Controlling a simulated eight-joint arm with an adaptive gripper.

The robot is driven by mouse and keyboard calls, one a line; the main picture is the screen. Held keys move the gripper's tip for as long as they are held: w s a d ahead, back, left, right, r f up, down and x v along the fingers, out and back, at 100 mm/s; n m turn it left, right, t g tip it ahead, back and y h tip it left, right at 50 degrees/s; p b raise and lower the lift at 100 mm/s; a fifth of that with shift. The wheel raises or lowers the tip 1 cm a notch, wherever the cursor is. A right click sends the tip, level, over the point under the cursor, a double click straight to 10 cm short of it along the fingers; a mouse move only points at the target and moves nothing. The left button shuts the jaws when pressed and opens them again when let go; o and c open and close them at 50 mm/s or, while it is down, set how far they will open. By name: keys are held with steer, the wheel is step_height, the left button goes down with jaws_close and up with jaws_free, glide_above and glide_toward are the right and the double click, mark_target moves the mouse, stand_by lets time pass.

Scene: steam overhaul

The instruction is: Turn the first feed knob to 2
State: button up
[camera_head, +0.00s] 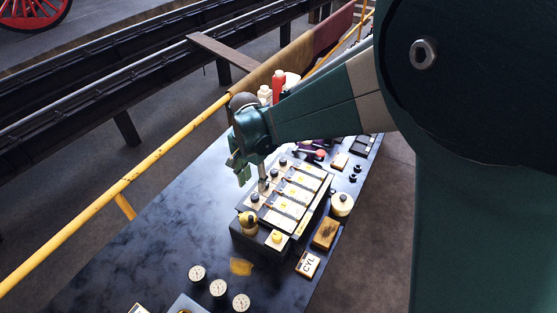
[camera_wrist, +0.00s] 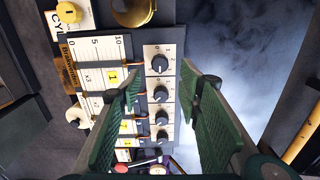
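The lubricator box (camera_head: 290,205) stands on the dark bench with a row of black feed knobs along its left side. The knob nearest the brass fitting is beside a yellow "1" label and looks like the first feed knob (camera_wrist: 160,63); it also shows in the head view (camera_head: 255,197). Its dial carries small numbers; its exact setting is too small to read. My gripper (camera_head: 250,178) is above the knob row, pointing down. In the wrist view my gripper (camera_wrist: 161,78) has its green fingers apart on either side of the row, with nothing between them held.
A brass fitting (camera_head: 248,222) and a yellow knob (camera_head: 277,237) sit at the box's near end. Several round gauges (camera_head: 218,287) lie nearer. A red bottle (camera_head: 278,85) stands at the far side. A yellow rail (camera_head: 130,180) runs along the left. The bench left of the box is clear.

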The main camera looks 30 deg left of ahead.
mark_target(255, 196)
steer(key=shift+f, duration=0.1)
steer(key=shift+f+p, duration=0.3)
steer(key=shift+f, duration=3.5)
steer(key=shift+c, duration=0.6)
steer(key=c, duration=0.8)
